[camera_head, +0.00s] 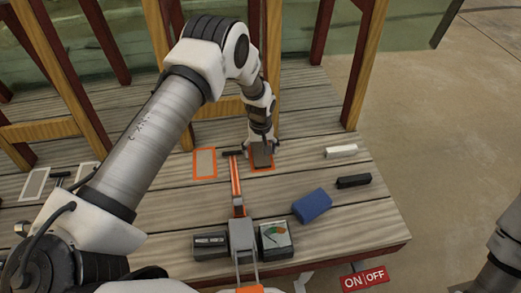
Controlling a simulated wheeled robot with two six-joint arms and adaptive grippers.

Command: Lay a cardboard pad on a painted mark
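A dark brown pad (262,158) lies at or just above an orange-outlined mark (254,171) on the grey plank table. My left gripper (263,147) points down at the far edge of this pad. Its fingers are small and partly merge with the pad, so I cannot tell whether they grip it. A second orange-outlined mark (205,163) with a greyish-tan middle lies to the left. A white-outlined mark (34,185) is at the far left, partly near my arm. My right arm shows only at the lower right edge; its gripper is out of view.
A blue block (312,206), a black bar (354,181) and a white bar (341,151) lie to the right. A dark box (210,245) and a gauge box (275,240) are in front. Wooden posts stand behind.

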